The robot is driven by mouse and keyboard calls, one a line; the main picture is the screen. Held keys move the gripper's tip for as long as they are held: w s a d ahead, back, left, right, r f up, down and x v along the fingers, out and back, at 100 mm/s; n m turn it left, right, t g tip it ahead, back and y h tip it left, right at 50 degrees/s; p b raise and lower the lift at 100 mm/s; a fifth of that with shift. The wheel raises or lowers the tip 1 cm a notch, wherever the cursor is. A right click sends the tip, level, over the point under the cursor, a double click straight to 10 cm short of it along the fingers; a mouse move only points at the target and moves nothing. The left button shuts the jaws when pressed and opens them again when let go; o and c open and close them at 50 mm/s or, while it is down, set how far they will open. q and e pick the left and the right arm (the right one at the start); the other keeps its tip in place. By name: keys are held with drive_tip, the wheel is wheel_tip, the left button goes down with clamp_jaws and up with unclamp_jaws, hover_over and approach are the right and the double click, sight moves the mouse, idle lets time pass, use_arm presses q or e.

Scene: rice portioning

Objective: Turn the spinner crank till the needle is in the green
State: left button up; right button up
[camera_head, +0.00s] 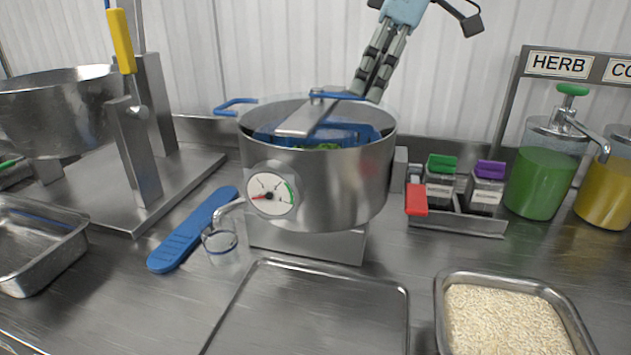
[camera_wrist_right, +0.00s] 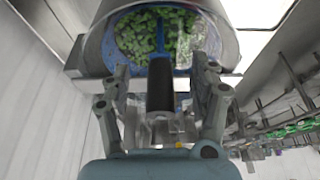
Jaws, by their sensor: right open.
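The spinner (camera_head: 350,190) is a steel pot with a blue basket and green leaves inside. A flat metal crank arm (camera_head: 305,118) lies across its top. The round gauge (camera_head: 271,195) on its front has a red zone at left and a green zone at right; its small needle appears to point left, toward the red. My right gripper (camera_head: 367,92) reaches down over the pot's back rim. In the right wrist view its open fingers (camera_wrist_right: 160,88) stand either side of the dark crank handle (camera_wrist_right: 160,80); contact cannot be told. My left gripper is not in view.
An empty tray (camera_head: 320,310) and a rice pan (camera_head: 505,320) lie in front. Seasoning boxes (camera_head: 440,185) and a green dispenser (camera_head: 540,175) stand right.

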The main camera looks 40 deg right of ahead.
drive_tip(key=shift+f, duration=0.2)
drive_tip(key=shift+r, duration=0.2)
drive_tip(key=shift+r+b, duration=0.3)
drive_tip(key=shift+b, duration=0.05)
drive_tip(key=c, duration=1.1)
